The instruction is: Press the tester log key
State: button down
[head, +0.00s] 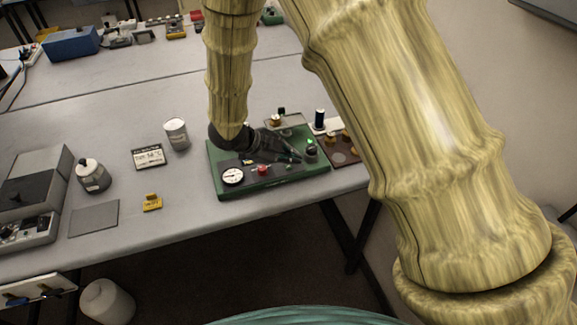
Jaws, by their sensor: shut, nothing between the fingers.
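The green tester panel (290,183) lies on the bench near its front edge. It carries a white round gauge (233,177), a red button (263,170) and a dark knob-like part with a green light (311,149). My dark gripper (297,157) reaches over the panel from the left, shut and empty. Its tips are close to the green-lit part; I cannot tell whether they touch it. The gripper covers the middle of the panel. No key lettering can be read, so I cannot tell which part is the log key.
A brown tray (350,158) with small parts stands right of the panel. A white canister (177,134), a small display (149,156), a yellow block (152,202) and a grey bottle (93,175) stand to the left.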

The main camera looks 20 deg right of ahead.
aim_at(290, 170)
jog(key=shift+f, duration=0.2)
jog(key=shift+f, duration=0.25)
jog(key=shift+f, duration=0.35)
dwell(1.0)
dwell(0.4)
jog(key=shift+r+p, duration=0.5)
jog(key=shift+r, duration=0.3)
notch_tip(290, 170, up, 5)
jog(key=p, duration=0.4)
dwell(0.9)
